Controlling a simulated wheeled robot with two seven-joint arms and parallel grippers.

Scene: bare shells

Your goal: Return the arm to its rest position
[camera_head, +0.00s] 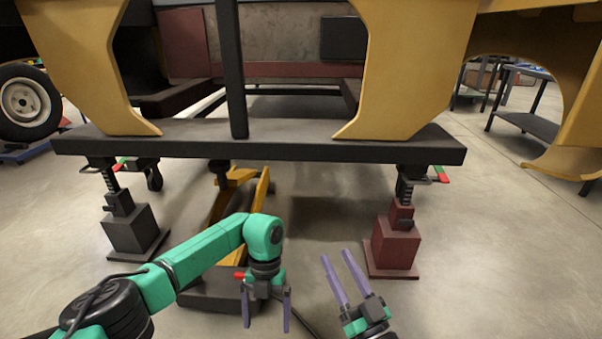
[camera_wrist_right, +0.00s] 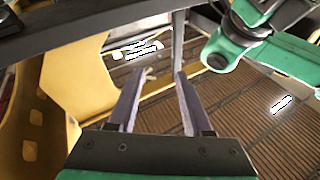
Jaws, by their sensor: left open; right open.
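My left arm comes in from the left, and my left gripper (camera_head: 266,312) points down with its two purple fingers apart and nothing between them. It hangs low in front of the yellow and black jack on the floor. My right gripper (camera_head: 342,275) is at the lower middle right, pointing up and to the left, its fingers apart and empty. In the right wrist view the right gripper (camera_wrist_right: 153,80) also shows open, with nothing between its fingers. A green arm part of mine crosses the upper right of that view. Most of my right arm is hidden.
A dark beam (camera_head: 290,138) with yellow curved brackets spans the scene ahead. A grey jack stand (camera_head: 130,230) and a dark red one (camera_head: 396,245) stand beneath its ends. A yellow floor jack (camera_head: 219,210) lies between them. Bare floor shows right of the red stand.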

